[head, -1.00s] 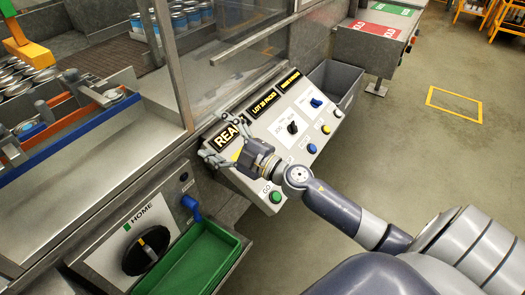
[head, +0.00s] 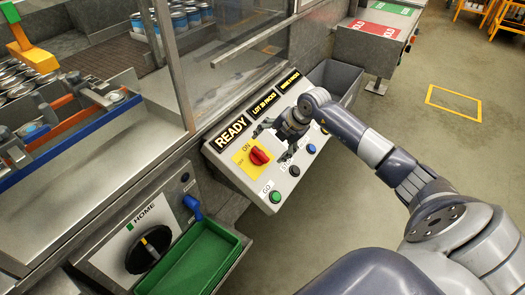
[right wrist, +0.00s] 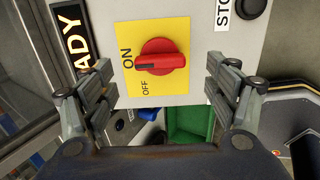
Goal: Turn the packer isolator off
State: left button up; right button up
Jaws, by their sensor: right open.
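The packer isolator is a red rotary knob (head: 259,156) on a yellow plate (head: 242,161) marked ON and OFF, on the sloping control panel. My right gripper (head: 272,146) is open and empty, just right of the knob in the head view. In the right wrist view its open fingers (right wrist: 160,84) stand on either side of the yellow plate, and the knob sits between them, apparently untouched. My left gripper is not in view.
The panel has a READY display (head: 231,134), a green GO button (head: 275,196), a black button (head: 294,171) and a blue button (head: 311,148). Below stand a green tray (head: 232,243) and a black HOME dial (head: 148,250). A clear guard with metal posts (head: 172,65) rises behind.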

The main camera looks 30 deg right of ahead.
aim_at(263, 153)
jog(key=p+x, duration=0.1)
jog(key=x, duration=0.6)
jog(key=shift+s, duration=0.1)
jog(key=c, duration=1.1)
